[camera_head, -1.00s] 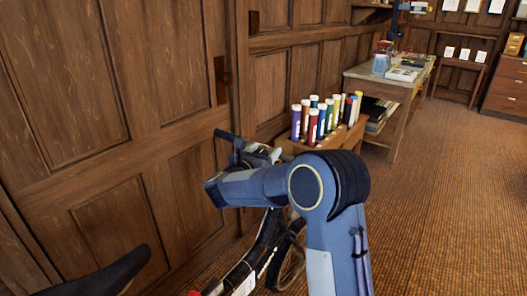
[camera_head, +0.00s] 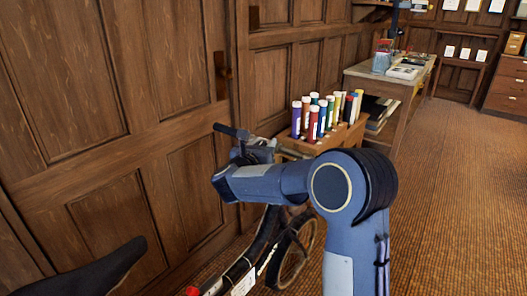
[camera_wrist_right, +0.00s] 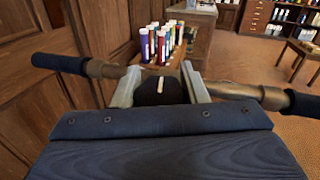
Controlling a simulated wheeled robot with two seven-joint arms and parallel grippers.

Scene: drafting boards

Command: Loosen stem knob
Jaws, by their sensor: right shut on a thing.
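A bicycle stands along the panelled wall. Its dark saddle (camera_head: 95,272) is at lower left in the head view, and its front wheel (camera_head: 301,252) is partly behind my right arm. Its handlebar (camera_wrist_right: 98,68) crosses the right wrist view, with a dark grip (camera_wrist_right: 58,63) at the left end. The stem knob (camera_wrist_right: 161,86) appears as a dark round part with a pale mark between my right fingers. My right gripper (camera_wrist_right: 160,90) is shut on it; it also shows at the handlebar in the head view (camera_head: 252,152). My left gripper is out of view.
A wooden box with several coloured tubes (camera_head: 322,115) stands just beyond the handlebar. A table (camera_head: 384,85) with papers is farther back. The wood-panelled wall (camera_head: 100,80) is close on the left. Carpeted floor (camera_head: 455,180) is open on the right.

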